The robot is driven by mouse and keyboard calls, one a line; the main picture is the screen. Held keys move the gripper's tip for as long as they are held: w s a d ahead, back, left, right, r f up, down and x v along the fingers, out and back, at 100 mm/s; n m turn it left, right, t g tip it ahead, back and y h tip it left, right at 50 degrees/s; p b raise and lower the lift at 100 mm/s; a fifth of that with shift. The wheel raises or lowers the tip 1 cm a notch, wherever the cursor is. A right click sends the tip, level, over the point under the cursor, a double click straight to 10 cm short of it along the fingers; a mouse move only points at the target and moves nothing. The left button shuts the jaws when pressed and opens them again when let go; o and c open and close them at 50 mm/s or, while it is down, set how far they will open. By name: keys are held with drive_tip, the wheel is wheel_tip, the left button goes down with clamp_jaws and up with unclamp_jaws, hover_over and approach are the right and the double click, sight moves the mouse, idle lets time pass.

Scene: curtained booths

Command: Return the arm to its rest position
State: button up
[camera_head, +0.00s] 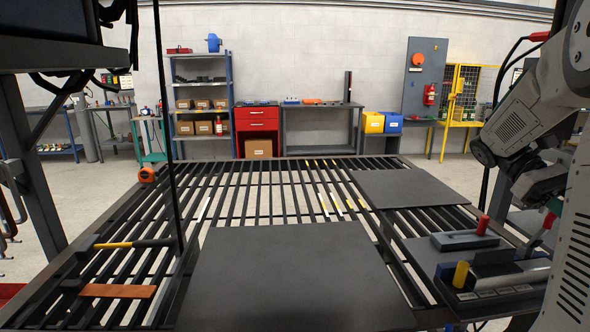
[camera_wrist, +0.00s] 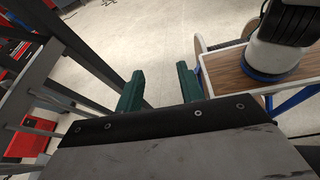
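My arm (camera_head: 530,95) is folded at the right side in the head view, bent down beside the slatted table (camera_head: 268,205). My gripper (camera_wrist: 159,80) shows in the wrist view as two green fingers standing well apart. Bare floor shows between them, and nothing is held. In the head view the fingers are mostly hidden behind my own arm.
Two dark plates (camera_head: 290,275) and (camera_head: 405,188) lie on the slatted table. A yellow-handled hammer (camera_head: 115,244), an orange-brown strip (camera_head: 118,290) and an orange tape measure (camera_head: 147,174) lie at left. A side shelf with clamps (camera_head: 465,240) stands near my arm.

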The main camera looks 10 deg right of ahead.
wheel_tip(320, 180, down, 5)
drive_tip(key=a+t, duration=0.2)
drive_tip(key=s+a+f+t, duration=0.1)
drive_tip(key=a+t, duration=0.5)
drive_tip(key=a, duration=0.9)
drive_tip(key=s+a+f+t+y, duration=0.1)
drive_tip(key=a+t, duration=0.6)
drive_tip(key=a, duration=0.9)
drive_tip(key=shift+s+n, duration=0.3)
drive_tip(key=shift+s, duration=0.2)
drive_tip(key=shift+d, duration=0.15)
